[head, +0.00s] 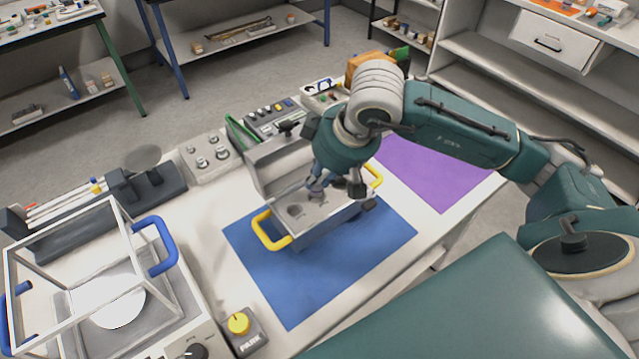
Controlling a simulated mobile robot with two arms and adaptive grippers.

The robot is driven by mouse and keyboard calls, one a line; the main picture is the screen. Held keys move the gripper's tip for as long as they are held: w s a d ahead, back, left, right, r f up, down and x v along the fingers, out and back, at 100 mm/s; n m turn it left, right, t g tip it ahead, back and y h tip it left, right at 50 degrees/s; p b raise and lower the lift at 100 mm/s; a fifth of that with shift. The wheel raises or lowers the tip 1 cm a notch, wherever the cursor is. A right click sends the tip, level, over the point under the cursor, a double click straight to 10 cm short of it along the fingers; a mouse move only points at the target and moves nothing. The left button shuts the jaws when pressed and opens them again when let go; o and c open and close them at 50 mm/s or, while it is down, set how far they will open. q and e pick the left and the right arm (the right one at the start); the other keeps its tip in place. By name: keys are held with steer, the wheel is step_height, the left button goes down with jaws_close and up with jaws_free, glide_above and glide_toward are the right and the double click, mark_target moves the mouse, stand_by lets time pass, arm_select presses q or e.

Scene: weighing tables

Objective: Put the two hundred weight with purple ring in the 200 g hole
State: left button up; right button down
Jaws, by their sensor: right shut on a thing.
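My right gripper (318,184) points down over the open weight box (318,232) on the blue mat (300,295). It is shut on the weight with the purple ring (316,196), which shows small between the fingers at the box's top face. I cannot tell whether the weight is inside a hole or just above it. An empty-looking round hole (295,210) shows left of the gripper. Another weight (338,183) seems to stand to its right. The hole labels are too small to read. My left gripper is not in view.
The box has yellow handles (268,231) and a raised lid (278,160) behind. A framed balance (185,300) stands at left, a yellow-knobbed PARK box (240,325) in front. Behind are a block with several weights (208,155) and a green-edged tray (240,132). The purple mat (430,175) is bare.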

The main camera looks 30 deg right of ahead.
mark_target(320, 187)
step_height(320, 187, down, 3)
steer(key=shift+f, duration=0.1)
steer(key=shift+f, duration=0.25)
steer(key=c, duration=1.9)
jaws_free()
steer(key=shift+o, duration=0.2)
steer(key=shift+r, duration=0.1)
